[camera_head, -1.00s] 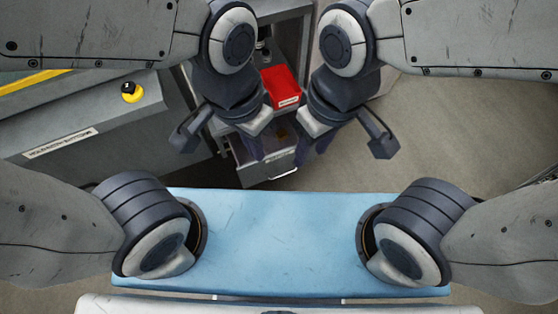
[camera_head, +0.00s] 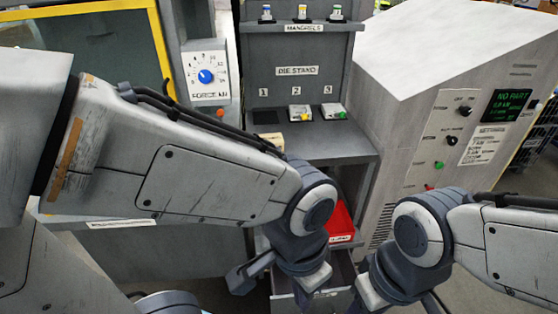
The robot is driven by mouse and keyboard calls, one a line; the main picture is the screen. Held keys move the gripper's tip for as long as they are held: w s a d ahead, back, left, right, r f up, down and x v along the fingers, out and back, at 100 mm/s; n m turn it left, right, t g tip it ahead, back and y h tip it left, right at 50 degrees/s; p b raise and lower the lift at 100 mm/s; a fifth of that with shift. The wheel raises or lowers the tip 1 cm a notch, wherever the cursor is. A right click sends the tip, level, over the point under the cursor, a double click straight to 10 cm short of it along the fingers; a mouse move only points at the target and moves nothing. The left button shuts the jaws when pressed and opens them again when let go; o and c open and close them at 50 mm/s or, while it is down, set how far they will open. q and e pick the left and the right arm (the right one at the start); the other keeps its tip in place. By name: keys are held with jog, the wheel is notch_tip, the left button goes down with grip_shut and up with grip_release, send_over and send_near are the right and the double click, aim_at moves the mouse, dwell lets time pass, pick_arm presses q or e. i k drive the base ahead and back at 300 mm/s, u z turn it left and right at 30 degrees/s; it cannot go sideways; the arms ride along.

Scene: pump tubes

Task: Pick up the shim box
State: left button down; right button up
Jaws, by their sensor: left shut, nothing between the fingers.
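No object carries a readable shim box label. A small beige block (camera_head: 297,137) sits on the grey die stand shelf, just beyond my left forearm, which hides part of its surroundings. A red open bin (camera_head: 341,222) with a white label too small to read stands below the shelf, partly behind my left wrist. My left gripper (camera_head: 308,297) points down in front of the bin, shut and empty, above an open drawer (camera_head: 343,275) that is mostly hidden. My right gripper (camera_head: 376,297) is low to the right of it; its fingertips are cut off or hidden.
The die stand (camera_head: 296,84) has numbered places; white pieces with coloured knobs sit at 2 (camera_head: 300,112) and 3 (camera_head: 333,111). Mandrels stand on the rack above. A grey cabinet with a screen (camera_head: 507,105) bounds the right, a panel with a force dial (camera_head: 207,76) the left.

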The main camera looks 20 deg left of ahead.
aim_at(277, 138)
jog(key=z, duration=0.05)
jog(key=k, duration=0.55)
jog(key=u, duration=0.8)
jog(key=i, duration=0.7)
jog(key=u, duration=0.55)
jog(key=i, duration=0.7)
